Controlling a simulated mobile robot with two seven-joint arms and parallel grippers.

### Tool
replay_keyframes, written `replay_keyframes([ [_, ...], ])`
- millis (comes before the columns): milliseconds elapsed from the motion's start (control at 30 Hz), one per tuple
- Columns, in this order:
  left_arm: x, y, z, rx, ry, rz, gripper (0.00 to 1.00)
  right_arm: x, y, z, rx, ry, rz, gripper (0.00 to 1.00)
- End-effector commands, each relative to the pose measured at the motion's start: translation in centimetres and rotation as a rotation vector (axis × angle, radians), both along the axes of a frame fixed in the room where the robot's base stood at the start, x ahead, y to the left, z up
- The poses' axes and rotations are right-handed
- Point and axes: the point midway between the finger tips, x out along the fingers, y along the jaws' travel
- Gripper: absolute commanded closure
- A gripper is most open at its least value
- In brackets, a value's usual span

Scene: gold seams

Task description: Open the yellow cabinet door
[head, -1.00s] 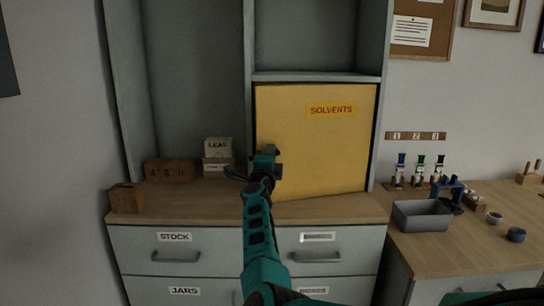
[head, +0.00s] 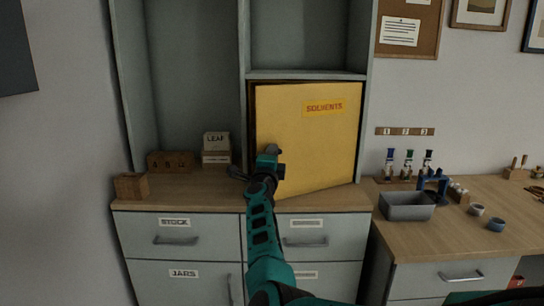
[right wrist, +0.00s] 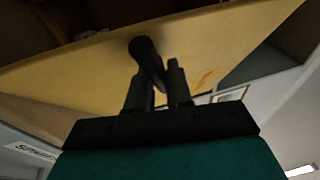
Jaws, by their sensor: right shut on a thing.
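The yellow cabinet door (head: 315,135), labelled SOLVENTS, stands slightly ajar, with a dark gap along its left edge. In the right wrist view the door (right wrist: 90,72) crosses the picture at a slant, with the dark cabinet inside above it. My right gripper (head: 268,160) is at the door's lower left. In the right wrist view my right gripper (right wrist: 160,85) is shut on the dark door handle (right wrist: 146,52). My left gripper is in neither view.
The grey cabinet (head: 244,120) frames the door above a wooden counter (head: 200,198). Wooden blocks and the LEAF box (head: 216,144) stand left of the door. A grey tray (head: 406,206) sits on the right-hand desk.

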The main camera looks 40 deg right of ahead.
Motion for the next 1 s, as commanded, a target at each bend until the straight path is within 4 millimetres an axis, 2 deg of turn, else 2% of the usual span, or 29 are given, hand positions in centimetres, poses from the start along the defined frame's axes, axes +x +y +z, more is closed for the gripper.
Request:
replay_keyframes([
  [33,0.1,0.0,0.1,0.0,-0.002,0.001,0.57,-0.3,-0.5,0.9,-0.01,-0.013,-0.014,1.0],
  [67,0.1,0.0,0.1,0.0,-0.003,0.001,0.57,-0.3,-0.5,0.9,-0.01,-0.013,-0.014,1.0],
  [100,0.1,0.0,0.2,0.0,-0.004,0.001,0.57,-0.3,-0.5,0.9,-0.01,-0.013,-0.014,0.78],
  [300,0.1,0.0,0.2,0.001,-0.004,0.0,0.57,-0.2,-0.4,0.8,-0.007,-0.011,-0.011,0.59],
  [667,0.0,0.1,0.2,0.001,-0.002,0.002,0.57,-0.4,0.2,0.2,-0.002,-0.005,-0.004,0.59],
  [867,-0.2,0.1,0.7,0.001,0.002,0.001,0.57,-2.0,1.9,-0.3,-0.001,-0.003,-0.005,0.59],
  [1000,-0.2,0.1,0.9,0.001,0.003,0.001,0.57,-3.7,3.7,-0.8,0.0,-0.006,-0.005,0.59],
])
